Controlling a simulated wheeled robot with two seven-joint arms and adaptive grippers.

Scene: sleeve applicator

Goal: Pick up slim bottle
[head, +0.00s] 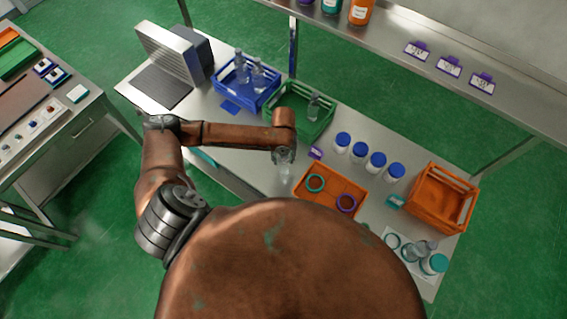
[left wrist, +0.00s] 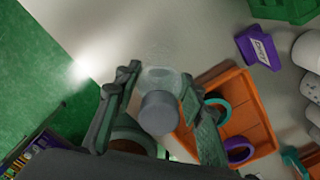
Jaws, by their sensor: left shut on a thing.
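My left gripper (head: 284,157) is shut on a clear bottle (head: 285,173) above the bench, left of the orange tray. In the left wrist view the bottle's grey cap (left wrist: 158,112) shows between the two fingers, and its clear body (left wrist: 160,78) is faint against the bench. Two clear bottles (head: 258,77) stand in the blue crate, and another clear bottle (head: 314,104) stands in the green crate. My right gripper is not in view.
The blue crate (head: 229,92) and green crate (head: 296,134) stand behind my left arm. The orange tray (head: 326,190) holds a teal and a purple ring. Several white jars with blue lids (head: 376,163) stand behind it. An orange crate (head: 441,200) is at right.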

